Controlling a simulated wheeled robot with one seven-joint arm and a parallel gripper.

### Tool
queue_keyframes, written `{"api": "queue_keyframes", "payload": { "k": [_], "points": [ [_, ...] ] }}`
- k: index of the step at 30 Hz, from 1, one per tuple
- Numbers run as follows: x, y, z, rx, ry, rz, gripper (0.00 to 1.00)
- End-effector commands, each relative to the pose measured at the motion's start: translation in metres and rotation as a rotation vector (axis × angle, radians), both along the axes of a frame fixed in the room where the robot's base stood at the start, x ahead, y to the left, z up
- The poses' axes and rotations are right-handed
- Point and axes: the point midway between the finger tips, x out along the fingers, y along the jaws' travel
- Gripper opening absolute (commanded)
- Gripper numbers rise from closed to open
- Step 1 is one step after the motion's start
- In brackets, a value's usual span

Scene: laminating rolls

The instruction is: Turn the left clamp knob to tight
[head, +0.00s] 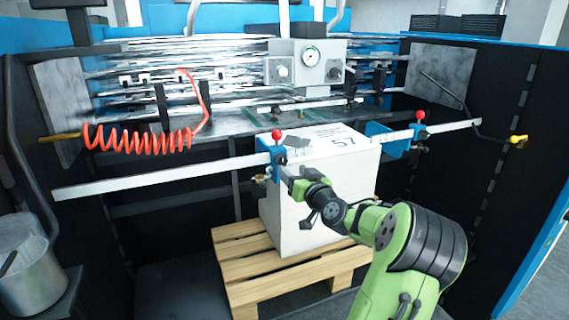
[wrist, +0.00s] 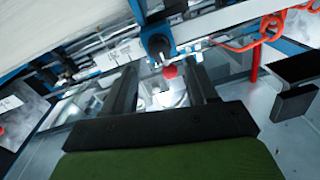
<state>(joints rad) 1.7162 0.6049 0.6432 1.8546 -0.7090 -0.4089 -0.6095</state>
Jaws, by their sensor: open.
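The left clamp (head: 268,152) is a blue block on the pale crossbar, with a red ball knob (head: 277,134) on top and a small brass part low on its left. My gripper (head: 286,173) is close to the front of this clamp, just below the red ball. In the wrist view my gripper (wrist: 163,72) is open, its two dark fingers apart with nothing held. A red ball (wrist: 170,72) shows between the fingertips, below a black round part (wrist: 158,45). I cannot tell whether the fingers touch the clamp, or how tight it is.
The pale crossbar (head: 150,181) spans the machine. A second blue clamp (head: 395,140) with a red ball stands to the right. A white paper stack (head: 345,170) on a wooden pallet (head: 245,262) is behind my arm. A coiled red hose (head: 140,140) hangs left; a gauge box (head: 308,65) stands behind.

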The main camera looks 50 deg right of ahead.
Motion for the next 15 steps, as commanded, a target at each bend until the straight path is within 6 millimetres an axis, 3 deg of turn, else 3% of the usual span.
{"api": "queue_keyframes", "payload": {
  "k": [6,15],
  "points": [
    [0.040,-0.019,0.001,0.001,-0.001,0.003,0.58],
    [0.049,-0.025,0.000,0.002,0.001,0.000,0.58]
  ]
}}
